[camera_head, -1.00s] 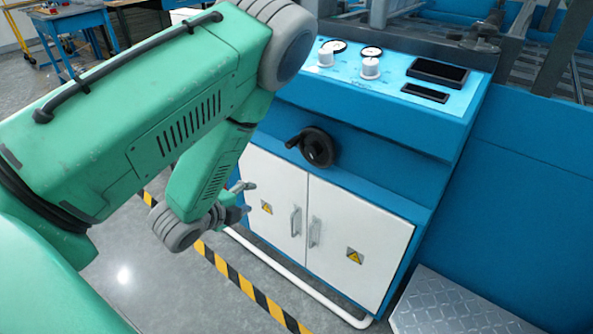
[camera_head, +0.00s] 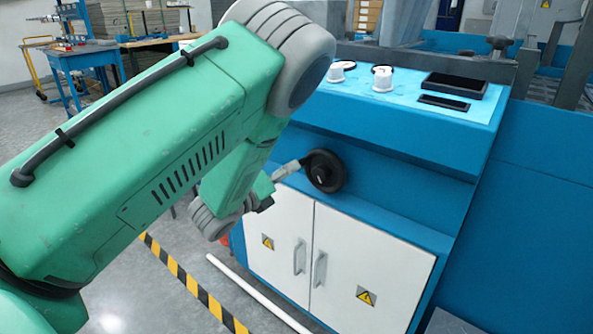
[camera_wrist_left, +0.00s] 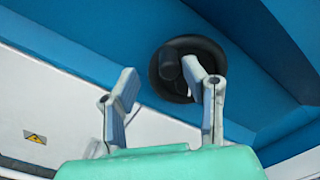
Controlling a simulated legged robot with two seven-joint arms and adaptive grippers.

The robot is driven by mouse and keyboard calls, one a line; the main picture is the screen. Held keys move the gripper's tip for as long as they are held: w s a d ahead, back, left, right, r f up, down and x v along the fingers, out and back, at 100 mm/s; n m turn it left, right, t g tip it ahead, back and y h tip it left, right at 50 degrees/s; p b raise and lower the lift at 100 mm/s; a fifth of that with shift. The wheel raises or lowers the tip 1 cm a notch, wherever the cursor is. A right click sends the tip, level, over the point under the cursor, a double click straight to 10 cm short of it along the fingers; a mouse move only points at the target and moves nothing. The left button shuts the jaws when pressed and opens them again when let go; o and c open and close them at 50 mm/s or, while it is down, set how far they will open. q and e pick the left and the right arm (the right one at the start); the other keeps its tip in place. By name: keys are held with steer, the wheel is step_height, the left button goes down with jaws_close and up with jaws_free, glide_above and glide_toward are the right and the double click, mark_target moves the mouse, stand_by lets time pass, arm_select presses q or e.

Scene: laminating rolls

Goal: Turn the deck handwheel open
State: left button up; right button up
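The black deck handwheel (camera_head: 325,172) is mounted on the front of the blue machine, above the white cabinet doors. My left gripper (camera_head: 288,170) is at the wheel's left side in the head view, and my forearm hides part of it. In the left wrist view the gripper (camera_wrist_left: 160,78) is open, its two grey fingers spread apart. The handwheel (camera_wrist_left: 205,50) lies beyond them, with its crank knob (camera_wrist_left: 168,66) showing between the fingertips, close to the right one. The right finger overlaps the wheel's middle. I cannot tell whether a finger touches it. My right gripper is out of view.
A control panel (camera_head: 400,108) with white knobs and dark displays tops the machine. White cabinet doors (camera_head: 370,255) with handles are below the wheel. A white rail (camera_head: 255,292) and a yellow-black floor stripe (camera_head: 190,283) run in front. A blue workbench (camera_head: 80,60) stands far left.

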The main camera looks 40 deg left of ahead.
mark_target(301, 162)
arm_select(q)
steer(key=w, duration=0.1)
steer(key=w+d, duration=0.2)
steer(key=w, duration=0.1)
steer(key=shift+r+b, duration=0.3)
steer(key=shift+b, duration=0.1)
steer(key=shift+a+f, duration=0.15)
steer(key=shift+a, duration=0.55)
steer(key=shift+c, duration=1.1)
jaws_close()
steer(key=shift+w+d, duration=0.1)
steer(key=shift+d, duration=0.25)
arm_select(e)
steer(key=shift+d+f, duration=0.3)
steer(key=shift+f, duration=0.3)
arm_select(q)
steer(key=shift+f, duration=0.1)
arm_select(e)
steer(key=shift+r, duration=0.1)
